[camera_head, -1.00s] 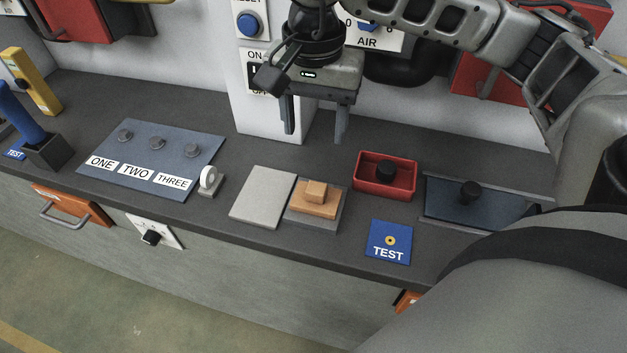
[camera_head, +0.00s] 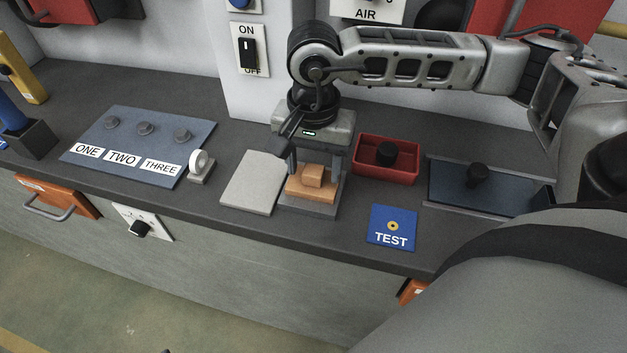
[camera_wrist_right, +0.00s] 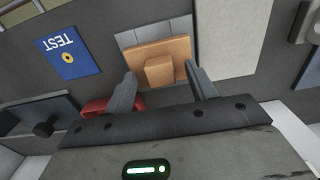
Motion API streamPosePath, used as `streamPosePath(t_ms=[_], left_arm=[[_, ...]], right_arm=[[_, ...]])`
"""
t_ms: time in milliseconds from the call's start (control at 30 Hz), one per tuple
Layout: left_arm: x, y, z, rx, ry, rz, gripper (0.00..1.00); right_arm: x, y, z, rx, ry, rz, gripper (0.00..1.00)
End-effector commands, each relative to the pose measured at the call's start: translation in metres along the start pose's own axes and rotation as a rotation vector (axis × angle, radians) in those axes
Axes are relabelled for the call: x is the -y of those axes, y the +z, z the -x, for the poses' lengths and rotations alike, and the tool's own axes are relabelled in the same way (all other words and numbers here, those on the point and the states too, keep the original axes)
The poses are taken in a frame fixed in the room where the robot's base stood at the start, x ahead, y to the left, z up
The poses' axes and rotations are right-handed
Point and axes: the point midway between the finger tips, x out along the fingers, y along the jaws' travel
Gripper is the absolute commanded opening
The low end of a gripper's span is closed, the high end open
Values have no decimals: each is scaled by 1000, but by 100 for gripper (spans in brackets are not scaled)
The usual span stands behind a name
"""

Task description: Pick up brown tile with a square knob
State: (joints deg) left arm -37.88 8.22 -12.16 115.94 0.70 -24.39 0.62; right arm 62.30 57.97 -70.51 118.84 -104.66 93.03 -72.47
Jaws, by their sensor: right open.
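The brown tile with a square knob (camera_head: 304,190) lies on a grey block on the bench. It also shows in the right wrist view (camera_wrist_right: 146,53), with its raised square knob (camera_wrist_right: 159,71) facing the camera. My right gripper (camera_head: 313,176) is above the tile, pointing down, with one finger toward each side. In the right wrist view its open fingers (camera_wrist_right: 162,80) stand either side of the knob, apart from it, with nothing between them held. The exact height of the fingertips over the tile is hard to tell. My left gripper is not in view.
A flat light grey plate (camera_head: 253,183) lies just left of the block. A red tray (camera_head: 386,173) with a black knob, a blue tray (camera_head: 480,190) and a blue TEST card (camera_head: 392,227) are to the right. A blue button panel (camera_head: 139,146) is at left.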

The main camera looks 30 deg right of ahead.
Motion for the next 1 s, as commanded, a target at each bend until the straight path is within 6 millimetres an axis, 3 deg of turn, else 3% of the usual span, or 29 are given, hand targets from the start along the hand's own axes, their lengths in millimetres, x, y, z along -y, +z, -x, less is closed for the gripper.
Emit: streamPosePath(t_ms=[233,400,767,1000], left_arm=[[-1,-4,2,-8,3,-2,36],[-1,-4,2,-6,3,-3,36],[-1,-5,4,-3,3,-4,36],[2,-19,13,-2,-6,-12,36]], right_arm=[[0,0,-2,0,-1,0,54],[0,0,-2,0,-1,1,6],[1,0,5,-1,-2,0,5],[2,7,48,0,-5,6,5]])
